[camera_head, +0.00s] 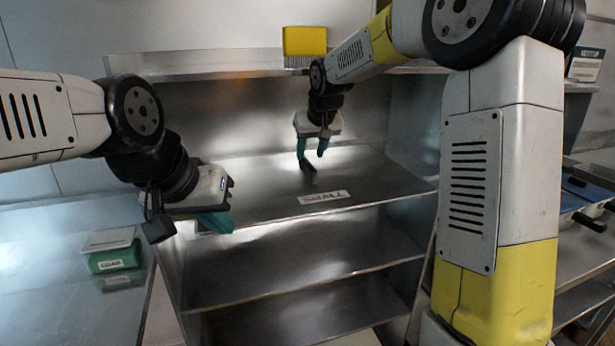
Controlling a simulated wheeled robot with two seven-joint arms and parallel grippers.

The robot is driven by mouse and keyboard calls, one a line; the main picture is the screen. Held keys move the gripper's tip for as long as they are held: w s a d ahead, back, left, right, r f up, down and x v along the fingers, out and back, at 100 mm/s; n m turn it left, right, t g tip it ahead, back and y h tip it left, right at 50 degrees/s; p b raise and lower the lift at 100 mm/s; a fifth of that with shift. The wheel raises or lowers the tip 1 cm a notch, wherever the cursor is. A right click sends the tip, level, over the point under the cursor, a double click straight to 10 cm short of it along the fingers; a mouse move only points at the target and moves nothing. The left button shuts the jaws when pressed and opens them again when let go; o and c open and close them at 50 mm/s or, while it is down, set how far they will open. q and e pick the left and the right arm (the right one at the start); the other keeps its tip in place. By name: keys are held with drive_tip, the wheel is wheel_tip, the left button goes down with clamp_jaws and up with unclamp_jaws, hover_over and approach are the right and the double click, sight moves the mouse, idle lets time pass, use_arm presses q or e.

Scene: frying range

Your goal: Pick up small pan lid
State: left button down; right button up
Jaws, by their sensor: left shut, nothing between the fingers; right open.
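My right gripper (313,152) is open, with teal fingers pointing down over the top shelf at the back. A small dark piece (308,173) shows just below its fingers. I cannot tell whether this is the handle of the small pan lid, and no clear lid outline shows on the shelf. My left gripper (216,222) is shut and empty, held near the front left corner of the rack, well apart from the dark piece.
The metal rack's top shelf (380,180) carries a "SMALL" label (324,197) and is otherwise largely bare. Its lower shelf (290,255) looks empty. A green labelled box (113,258) stands on the left counter. A yellow brush (304,42) is at the upper ledge. Blue-topped pans (588,192) stand at right.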

sight(308, 161)
drive_tip(key=x, duration=0.6)
clamp_jaws()
drive_tip(key=shift+s, duration=0.1)
drive_tip(key=shift+r, duration=0.15)
idle(1.1)
